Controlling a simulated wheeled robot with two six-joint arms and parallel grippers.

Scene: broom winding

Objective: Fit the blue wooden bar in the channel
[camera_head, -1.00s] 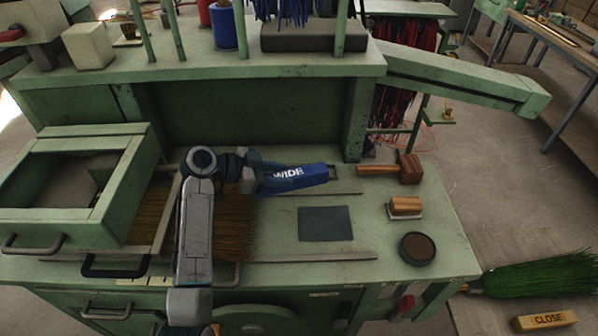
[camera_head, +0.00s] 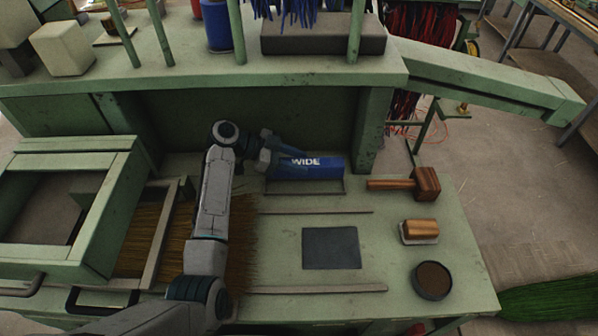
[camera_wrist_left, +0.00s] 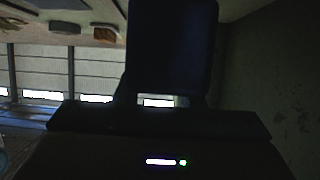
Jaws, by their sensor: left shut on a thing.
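The blue wooden bar (camera_head: 312,170), marked WIDE, lies level across the back of the bench in the head view. My left gripper (camera_head: 272,158) is shut on its left end. The channel (camera_head: 312,187) shows as a thin grey metal edge just below and in front of the bar, roughly parallel to it. The bar hides most of the channel, and I cannot tell whether the bar rests in it or is just above it. In the left wrist view the bar (camera_wrist_left: 172,45) is a dark block between my fingers. My right gripper is not in view.
A wooden mallet (camera_head: 425,184), a wooden-backed block (camera_head: 420,230) and a round dark tin (camera_head: 433,280) stand at the right of the bench. A dark grey plate (camera_head: 331,248) lies mid-bench between two thin rails. Broom bristles (camera_head: 242,250) lie under my left arm. A back panel rises behind the bar.

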